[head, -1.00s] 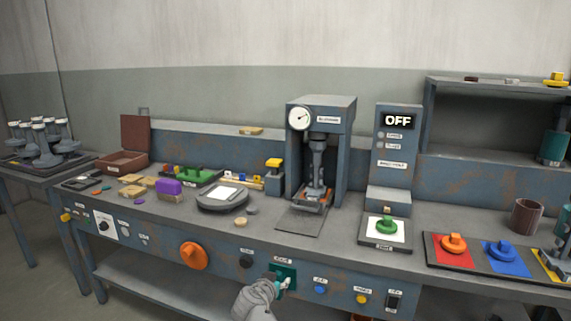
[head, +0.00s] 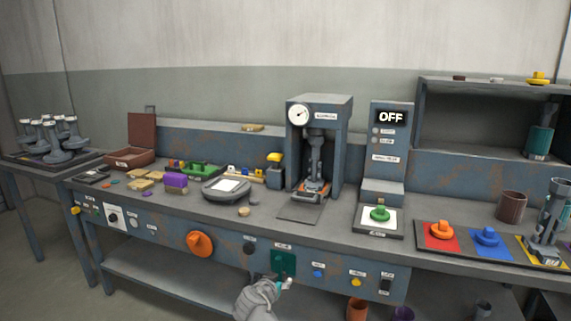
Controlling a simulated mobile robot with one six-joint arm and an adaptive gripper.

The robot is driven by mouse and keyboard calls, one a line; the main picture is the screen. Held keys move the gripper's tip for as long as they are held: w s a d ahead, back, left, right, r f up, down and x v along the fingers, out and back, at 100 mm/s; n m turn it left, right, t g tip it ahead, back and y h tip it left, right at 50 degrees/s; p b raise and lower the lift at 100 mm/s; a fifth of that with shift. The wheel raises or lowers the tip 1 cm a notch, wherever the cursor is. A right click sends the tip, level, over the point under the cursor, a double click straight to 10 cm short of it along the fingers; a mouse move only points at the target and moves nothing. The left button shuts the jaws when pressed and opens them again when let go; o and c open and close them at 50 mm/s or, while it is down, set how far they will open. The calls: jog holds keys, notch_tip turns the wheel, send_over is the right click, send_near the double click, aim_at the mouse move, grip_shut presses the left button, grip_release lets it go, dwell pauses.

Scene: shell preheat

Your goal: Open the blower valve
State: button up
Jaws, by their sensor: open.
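A teal square plate (head: 283,261) with a small label above it is set in the bench's front panel, just above my gripper; the label is too small to read surely. My gripper (head: 285,283) is in front of the plate's lower edge, with its fingers small and pale. It appears open, and I see nothing held. Any handle on the plate is partly hidden or too small to make out. I cannot tell whether the fingers touch the plate.
On the front panel, a large orange knob (head: 200,244) and a black knob (head: 249,247) are left of the plate. A blue knob (head: 318,273), a yellow knob (head: 356,282) and a black switch (head: 386,285) are right. A display (head: 391,118) above the bench reads OFF.

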jog(key=s+d+f+n+g+y+b, duration=0.2)
jog(key=s+d+f+g+b, duration=0.4)
jog(key=d+f, duration=0.4)
jog(key=s+d+f+n+g+y+b, duration=0.2)
jog(key=s+d+f+g+y+b, duration=0.15)
jog(key=s+d+f+g, duration=0.65)
notch_tip(320, 180, up, 35)
jog(key=w+a+t+p, duration=0.1)
jog(key=w+t+p, duration=0.1)
jog(key=p, duration=3.4)
jog(key=shift+w+t+h, duration=0.3)
jog(key=shift+t+h, duration=0.15)
jog(key=shift+t, duration=0.25)
